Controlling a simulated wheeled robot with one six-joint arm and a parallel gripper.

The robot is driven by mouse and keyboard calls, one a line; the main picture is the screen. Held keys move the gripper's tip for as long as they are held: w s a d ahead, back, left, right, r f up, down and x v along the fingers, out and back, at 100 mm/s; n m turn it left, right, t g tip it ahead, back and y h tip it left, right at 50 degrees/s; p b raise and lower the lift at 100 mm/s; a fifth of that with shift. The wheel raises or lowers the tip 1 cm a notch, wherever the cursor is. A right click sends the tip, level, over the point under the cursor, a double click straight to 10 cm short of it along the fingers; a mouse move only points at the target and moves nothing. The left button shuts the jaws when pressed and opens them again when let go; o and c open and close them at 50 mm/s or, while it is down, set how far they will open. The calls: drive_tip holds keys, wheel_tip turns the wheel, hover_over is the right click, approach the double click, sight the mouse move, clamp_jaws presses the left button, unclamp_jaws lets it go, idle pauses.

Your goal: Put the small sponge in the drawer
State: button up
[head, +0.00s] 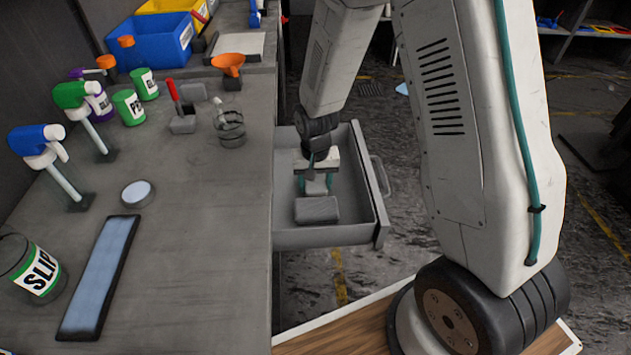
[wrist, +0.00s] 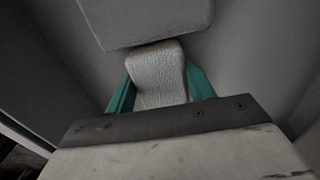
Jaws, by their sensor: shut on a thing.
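The drawer (head: 355,205) is pulled open from the workbench, and my gripper (head: 316,186) reaches down inside it. In the wrist view, my gripper's teal fingers (wrist: 160,90) are shut on the small sponge (wrist: 159,72), a pale grey textured block. The small sponge is mostly hidden behind the gripper in the head view. A larger grey block (head: 317,209), perhaps another sponge, lies in the drawer just in front of the fingers. It also shows beyond the small sponge in the wrist view (wrist: 150,22). I cannot tell whether the small sponge touches the drawer floor.
The workbench (head: 200,270) left of the drawer holds spray bottles (head: 40,150), labelled jars (head: 38,275), a blue strip (head: 100,280) and a wire cup (head: 230,128). A blue bin (head: 150,42) stands at the back. The drawer walls stand close around my gripper.

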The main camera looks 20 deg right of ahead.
drive_tip(key=o, duration=0.9)
drive_tip(key=shift+f, duration=0.1)
wheel_tip(320, 180, up, 12)
drive_tip(key=s+d+r+n, duration=0.2)
drive_tip(key=s+r, duration=0.8)
drive_tip(key=r, duration=0.4)
drive_tip(key=shift+n+t, duration=0.6)
drive_tip(key=shift+n, duration=0.2)
drive_tip(key=s+r, duration=0.2)
drive_tip(key=s, duration=0.3)
drive_tip(key=s+d+r, duration=0.1)
drive_tip(key=s, duration=0.4)
drive_tip(key=s+r, duration=0.2)
drive_tip(key=s, duration=0.3)
drive_tip(key=shift+s+d+r, duration=0.3)
drive_tip(key=shift+d, duration=0.05)
